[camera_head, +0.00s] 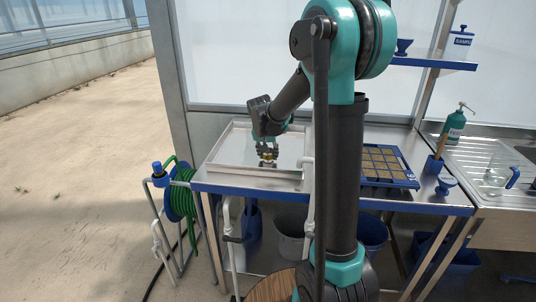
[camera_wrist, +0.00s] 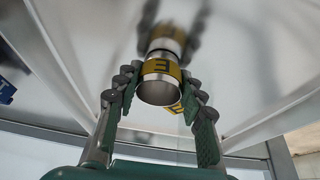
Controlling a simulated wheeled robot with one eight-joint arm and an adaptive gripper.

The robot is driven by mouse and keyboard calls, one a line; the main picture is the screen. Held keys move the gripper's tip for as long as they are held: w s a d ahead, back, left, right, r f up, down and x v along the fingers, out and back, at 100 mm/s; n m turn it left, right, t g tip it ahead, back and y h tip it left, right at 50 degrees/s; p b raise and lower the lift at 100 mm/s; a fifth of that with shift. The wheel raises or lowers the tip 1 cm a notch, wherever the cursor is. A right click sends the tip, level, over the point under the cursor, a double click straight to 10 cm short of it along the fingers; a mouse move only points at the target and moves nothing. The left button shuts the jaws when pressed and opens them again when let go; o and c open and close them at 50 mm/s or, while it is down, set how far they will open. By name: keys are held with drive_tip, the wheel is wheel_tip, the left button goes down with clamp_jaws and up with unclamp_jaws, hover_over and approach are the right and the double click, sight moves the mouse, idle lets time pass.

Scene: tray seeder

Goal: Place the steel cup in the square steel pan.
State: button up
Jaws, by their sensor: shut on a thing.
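The steel cup (camera_wrist: 158,92) has a yellow band with a dark letter E. In the wrist view it stands between the fingers of my gripper (camera_wrist: 157,82), which is shut on it. Its mirror image shows just beyond it in the shiny pan floor. The square steel pan (camera_head: 228,150) lies on the left end of the steel table. In the head view my gripper (camera_head: 267,150) points down inside the pan's outline, with the cup small and partly hidden below it. The cup is very close to the pan floor; I cannot tell whether it touches.
A blue tray with brown cells (camera_head: 388,165) lies to the right of my arm. Farther right are a sink (camera_head: 487,150), a green pump bottle (camera_head: 453,127) and a clear jug (camera_head: 498,176). A green hose reel (camera_head: 181,200) stands left of the table.

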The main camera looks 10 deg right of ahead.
drive_tip(key=o, duration=1.2)
drive_tip(key=v, duration=1.2)
drive_tip(key=s+d+f, duration=0.1)
drive_tip(key=s+f, duration=0.2)
drive_tip(key=s, duration=0.1)
drive_tip(key=s+d+f+n, duration=0.1)
drive_tip(key=s+d+f, duration=0.1)
drive_tip(key=s, duration=0.3)
drive_tip(key=s+d+f+n+y, duration=0.1)
drive_tip(key=s+f, duration=0.3)
drive_tip(key=shift+s+d+f, duration=0.2)
drive_tip(key=shift+s+d, duration=0.1)
drive_tip(key=shift+d, duration=0.05)
drive_tip(key=s+f, duration=0.3)
drive_tip(key=s, duration=0.1)
drive_tip(key=s+f+n, duration=0.1)
drive_tip(key=s+f, duration=0.1)
drive_tip(key=s, duration=0.2)
drive_tip(key=s+d+f+n, duration=0.1)
drive_tip(key=s+f, duration=0.2)
drive_tip(key=s, duration=0.1)
drive_tip(key=shift+s+d+f+y, duration=0.1)
drive_tip(key=shift+s+f+y, duration=0.2)
drive_tip(key=shift+y, duration=0.1)
